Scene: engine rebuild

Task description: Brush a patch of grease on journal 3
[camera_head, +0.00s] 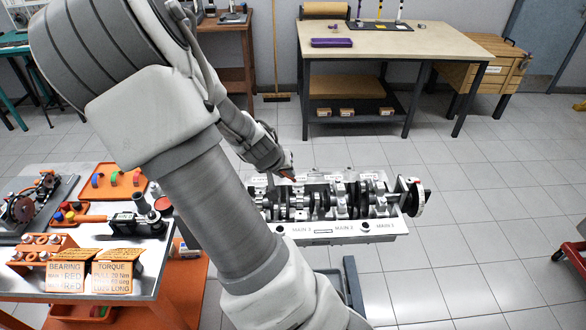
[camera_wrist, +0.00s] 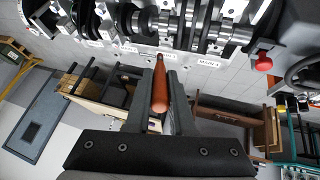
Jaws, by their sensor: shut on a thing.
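In the wrist view my gripper (camera_wrist: 160,88) is shut on the brush (camera_wrist: 160,92), which has a reddish-brown handle. The brush points toward the crankshaft. Its tip is too small to tell whether it touches a journal. I cannot make out any grease. My arm hides the left end of the stand.
A tool cart (camera_head: 150,275) at left holds an orange tray (camera_head: 112,181), a torque wrench (camera_head: 128,222) and signs reading BEARING and TORQUE. A workbench (camera_head: 385,42) stands behind, with a wooden chest (camera_head: 485,65) beside it. The floor at right is largely clear.

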